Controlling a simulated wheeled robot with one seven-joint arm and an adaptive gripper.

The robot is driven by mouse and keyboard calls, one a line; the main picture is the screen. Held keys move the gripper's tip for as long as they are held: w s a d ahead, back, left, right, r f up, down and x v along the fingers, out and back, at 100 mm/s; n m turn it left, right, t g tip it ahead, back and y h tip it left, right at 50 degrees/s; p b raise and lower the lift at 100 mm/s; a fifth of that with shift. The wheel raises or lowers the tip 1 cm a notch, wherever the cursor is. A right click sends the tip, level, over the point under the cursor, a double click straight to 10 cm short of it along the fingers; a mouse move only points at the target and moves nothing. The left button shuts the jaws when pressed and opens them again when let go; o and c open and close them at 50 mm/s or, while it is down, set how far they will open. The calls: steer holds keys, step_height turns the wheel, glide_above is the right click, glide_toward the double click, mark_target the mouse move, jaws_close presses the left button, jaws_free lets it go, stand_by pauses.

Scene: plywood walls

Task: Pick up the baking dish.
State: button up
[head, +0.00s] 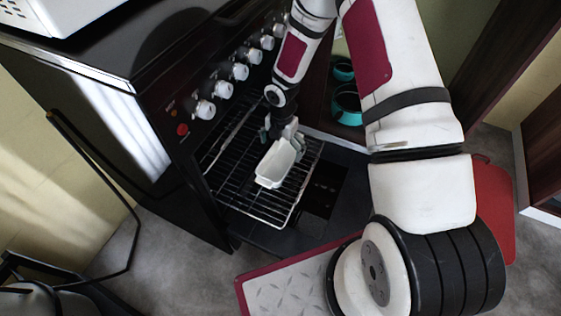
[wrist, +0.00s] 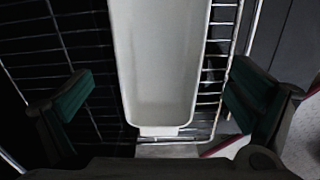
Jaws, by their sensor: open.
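The baking dish (head: 275,165) is a white, narrow, deep dish. It rests on the wire oven rack (head: 262,212), which is pulled out of the black oven. In the wrist view the baking dish (wrist: 160,75) runs lengthwise up the picture, with its near end tab just ahead of my gripper. My gripper (wrist: 157,100) is open, with one dark finger with a green pad on either side of the dish's near end. No contact shows in the wrist view. In the head view my gripper (head: 284,135) is at the dish's far end, partly hiding it.
The black oven (head: 150,130) has a row of white knobs (head: 239,71) close to my arm. Teal pots (head: 347,103) stand in a dark cabinet behind my arm. A white perforated item (head: 38,12) sits on the stove top. The rack is bare around the dish.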

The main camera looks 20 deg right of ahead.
mark_target(281, 163)
steer(key=f+b, duration=0.1)
steer(key=f, duration=0.1)
steer(key=f+b, duration=0.1)
steer(key=f, duration=0.2)
steer(key=shift+s+a, duration=0.1)
steer(key=shift+a, duration=0.1)
steer(key=c, duration=1.7)
steer(key=shift+o, duration=0.2)
steer(key=shift+r, duration=0.15)
